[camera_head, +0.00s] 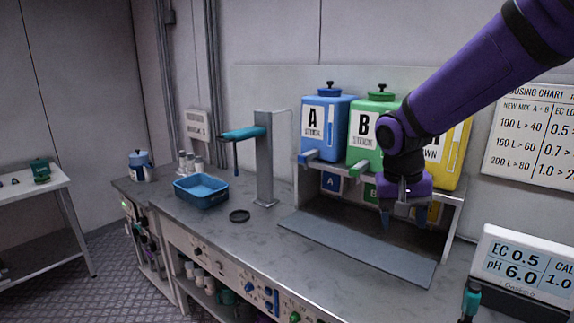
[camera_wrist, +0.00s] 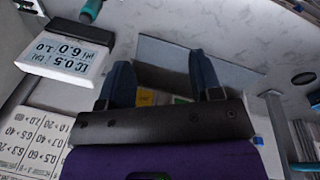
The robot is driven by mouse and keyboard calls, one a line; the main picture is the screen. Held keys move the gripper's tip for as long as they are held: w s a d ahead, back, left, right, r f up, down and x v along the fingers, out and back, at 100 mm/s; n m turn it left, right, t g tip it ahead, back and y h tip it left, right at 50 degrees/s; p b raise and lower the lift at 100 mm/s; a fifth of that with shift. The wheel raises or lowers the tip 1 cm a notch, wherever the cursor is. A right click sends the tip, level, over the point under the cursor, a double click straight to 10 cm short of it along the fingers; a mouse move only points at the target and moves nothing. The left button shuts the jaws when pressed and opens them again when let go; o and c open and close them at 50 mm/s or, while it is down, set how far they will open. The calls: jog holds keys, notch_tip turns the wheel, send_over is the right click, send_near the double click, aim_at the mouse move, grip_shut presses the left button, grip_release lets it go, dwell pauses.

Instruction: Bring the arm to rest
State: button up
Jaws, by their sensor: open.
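My gripper (camera_head: 406,218) hangs from my purple arm in front of the dispenser rack, pointing down above the grey mat (camera_head: 350,247). Its two blue-grey fingers stand apart with nothing between them. In the wrist view my gripper (camera_wrist: 165,85) also shows open and empty, with the counter (camera_wrist: 200,22) beyond the fingertips. My arm crosses the right part of the head view and hides much of the yellow tank (camera_head: 452,150) and part of the green tank.
Blue tank A (camera_head: 325,124) and green tank B (camera_head: 372,118) stand on the rack. The EC/pH meter (camera_head: 525,266) stands at right.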

jog(key=s+d+r+n+t+y, duration=0.1)
jog(key=s+r, duration=0.4)
jog(key=s, duration=0.5)
jog(key=s+d+r+n+t+y, duration=0.1)
jog(key=s+d+r+t, duration=0.2)
jog(key=s, duration=0.7)
jog(key=d+r, duration=0.2)
jog(key=d, duration=0.1)
jog(key=shift+s+d+t, duration=0.15)
jog(key=shift+d+t, duration=0.15)
jog(key=shift+t, duration=0.1)
dwell(0.5)
